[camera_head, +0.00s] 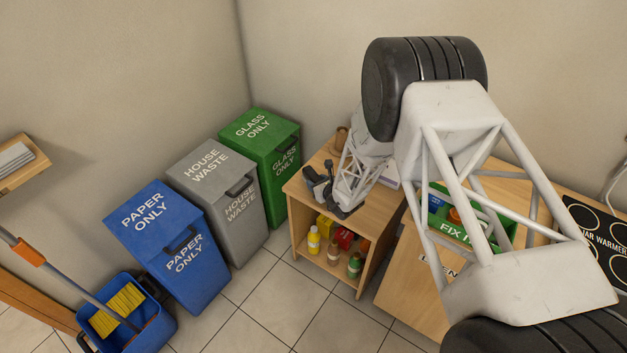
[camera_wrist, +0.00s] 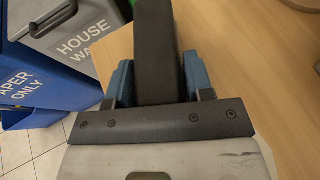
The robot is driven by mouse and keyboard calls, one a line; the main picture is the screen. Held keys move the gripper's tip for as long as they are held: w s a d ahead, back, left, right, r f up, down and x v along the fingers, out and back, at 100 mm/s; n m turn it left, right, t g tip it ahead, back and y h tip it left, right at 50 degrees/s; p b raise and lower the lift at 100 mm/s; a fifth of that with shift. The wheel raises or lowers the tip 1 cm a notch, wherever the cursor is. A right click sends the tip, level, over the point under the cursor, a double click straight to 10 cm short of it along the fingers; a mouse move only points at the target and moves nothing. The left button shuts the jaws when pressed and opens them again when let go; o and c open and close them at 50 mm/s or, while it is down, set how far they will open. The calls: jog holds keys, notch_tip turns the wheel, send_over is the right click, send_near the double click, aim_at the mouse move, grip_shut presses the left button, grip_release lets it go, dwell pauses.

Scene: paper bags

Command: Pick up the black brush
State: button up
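The black brush (camera_wrist: 158,48) shows in the wrist view as a long, plain dark block between the blue finger pads. Its bristles cannot be made out. In the head view my gripper (camera_head: 319,186) is at the front left of the wooden shelf unit's top (camera_head: 312,183). The brush is hard to tell from the dark gripper there. Whether it touches the top cannot be told.
Blue paper (camera_head: 165,245), grey house-waste (camera_head: 215,195) and green glass (camera_head: 262,145) bins stand left of the unit. A brown object (camera_head: 341,138) is behind my gripper. Bottles, including a yellow one (camera_head: 314,240), fill the shelf below. A green box (camera_head: 450,215) stands right.

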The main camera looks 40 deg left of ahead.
aim_at(311, 171)
jog(key=c, duration=0.4)
jog(key=shift+r, duration=0.15)
jog(key=shift+r, duration=1.75)
jog(key=s+d, duration=0.7)
jog(key=s+d+r, duration=0.1)
jog(key=s+d, duration=0.3)
jog(key=shift+d, duration=0.25)
jog(key=shift+r, duration=0.1)
